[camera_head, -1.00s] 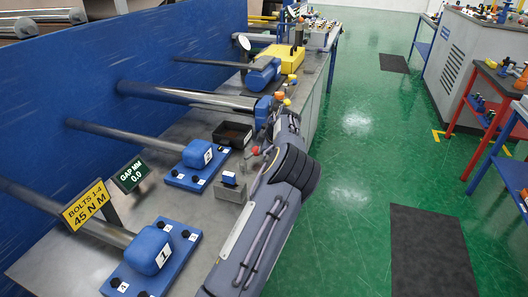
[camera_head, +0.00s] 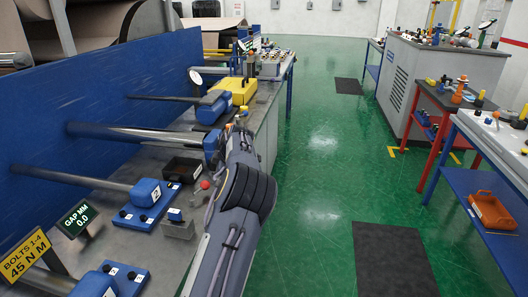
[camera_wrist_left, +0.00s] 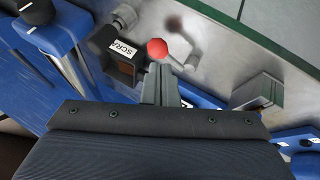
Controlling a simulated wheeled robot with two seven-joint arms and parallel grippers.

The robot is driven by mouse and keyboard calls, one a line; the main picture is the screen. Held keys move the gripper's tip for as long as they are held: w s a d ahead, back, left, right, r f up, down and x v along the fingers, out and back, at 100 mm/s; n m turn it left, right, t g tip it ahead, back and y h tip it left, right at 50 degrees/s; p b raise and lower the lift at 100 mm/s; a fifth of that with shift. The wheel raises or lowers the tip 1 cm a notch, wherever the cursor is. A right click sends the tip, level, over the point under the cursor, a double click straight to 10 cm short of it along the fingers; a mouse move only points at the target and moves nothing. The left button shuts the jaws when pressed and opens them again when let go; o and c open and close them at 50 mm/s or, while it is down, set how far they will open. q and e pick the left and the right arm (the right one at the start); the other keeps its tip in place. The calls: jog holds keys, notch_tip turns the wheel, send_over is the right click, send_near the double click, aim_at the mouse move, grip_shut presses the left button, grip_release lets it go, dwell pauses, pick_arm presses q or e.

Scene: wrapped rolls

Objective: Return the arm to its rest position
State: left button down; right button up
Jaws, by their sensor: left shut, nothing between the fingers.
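My left arm (camera_head: 238,205) comes up from the bottom of the head view, bent at a dark ribbed joint, along the front edge of the workbench (camera_head: 135,240). In the head view its gripper cannot be made out clearly. In the left wrist view my left gripper (camera_wrist_left: 160,84) is shut and empty, its fingers pointing towards the bench. A red ball knob (camera_wrist_left: 157,48) appears just beyond the fingertips; whether they touch cannot be told. My right gripper is not in view.
A dark open box (camera_head: 184,169), a grey block (camera_head: 178,227) and blue clamps on bars (camera_head: 146,192) stand on the bench beside the arm. A blue wall (camera_head: 90,110) runs behind them.

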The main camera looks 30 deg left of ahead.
pick_arm(q)
jog(key=s+d+r+m+h, duration=0.1)
jog(key=s+d+m+h, duration=0.2)
jog(key=s, duration=0.7)
jog(key=s+d+r+m+t+h, duration=0.25)
jog(key=s+d+m+h, duration=0.2)
jog(key=s+d, duration=0.35)
jog(key=s+d+r+m+t+h, duration=0.1)
jog(key=s+d+r+m+h, duration=0.2)
jog(key=s+d+m, duration=0.55)
jog(key=s+d+f+m, duration=0.2)
jog(key=s+d+m, duration=0.4)
jog(key=s+d, duration=0.5)
jog(key=d, duration=0.2)
jog(key=shift+s+d+f, duration=0.15)
jog(key=shift+d+f, duration=0.15)
jog(key=shift+f, duration=0.05)
